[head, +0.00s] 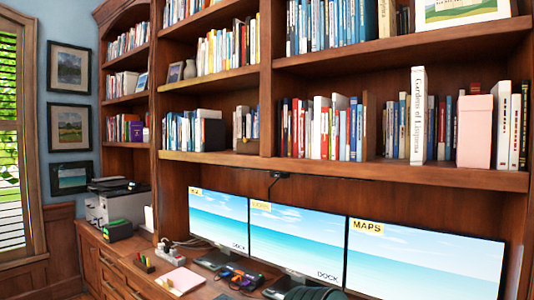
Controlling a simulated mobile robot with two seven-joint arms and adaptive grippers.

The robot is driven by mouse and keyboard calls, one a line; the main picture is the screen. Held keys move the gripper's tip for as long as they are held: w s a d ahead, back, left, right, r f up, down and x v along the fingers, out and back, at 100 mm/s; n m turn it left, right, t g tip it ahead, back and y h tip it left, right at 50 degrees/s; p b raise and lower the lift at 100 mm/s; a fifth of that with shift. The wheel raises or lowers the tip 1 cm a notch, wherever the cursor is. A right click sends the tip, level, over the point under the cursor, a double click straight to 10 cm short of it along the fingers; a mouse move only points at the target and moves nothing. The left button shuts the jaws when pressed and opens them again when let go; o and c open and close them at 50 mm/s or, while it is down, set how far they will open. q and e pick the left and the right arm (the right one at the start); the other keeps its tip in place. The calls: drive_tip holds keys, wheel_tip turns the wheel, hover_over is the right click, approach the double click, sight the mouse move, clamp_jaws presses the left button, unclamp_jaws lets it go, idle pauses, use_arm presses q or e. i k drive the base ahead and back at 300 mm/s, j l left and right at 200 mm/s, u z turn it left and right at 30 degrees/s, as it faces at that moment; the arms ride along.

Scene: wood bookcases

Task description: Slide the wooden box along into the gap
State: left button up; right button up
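I cannot pick out the wooden box for certain. A small brown holder (247,147) with books in it stands on the long middle shelf, left of the centre upright, and may be wooden. A narrow brown upright piece (364,125) stands among the books further right on the same shelf; I cannot tell whether it is a box side or a divider. A pink box (475,132) stands between books near the right end. Neither of my grippers is in view.
The long middle shelf (340,170) has a narrow bare front edge. A white book (418,115) stands forward of the row. Below, three monitors (425,258) stand on the desk with a printer (115,200) at left. A dark curved thing (308,293) at the bottom edge is unclear.

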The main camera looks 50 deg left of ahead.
sight(249, 148)
drive_tip(key=i+l+u, duration=0.1)
drive_tip(key=u, duration=1.15)
drive_tip(key=j+u, duration=0.2)
drive_tip(key=u, duration=0.3)
drive_tip(key=i+j+u, duration=0.2)
drive_tip(key=u, duration=0.25)
drive_tip(key=i+u, duration=0.65)
drive_tip(key=u, duration=0.25)
drive_tip(key=i+j+z, duration=0.1)
drive_tip(key=i, duration=0.35)
drive_tip(key=i+j+z, duration=0.1)
drive_tip(key=i, duration=0.3)
drive_tip(key=i+j+z, duration=0.1)
drive_tip(key=i+j, duration=0.15)
drive_tip(key=i, duration=0.2)
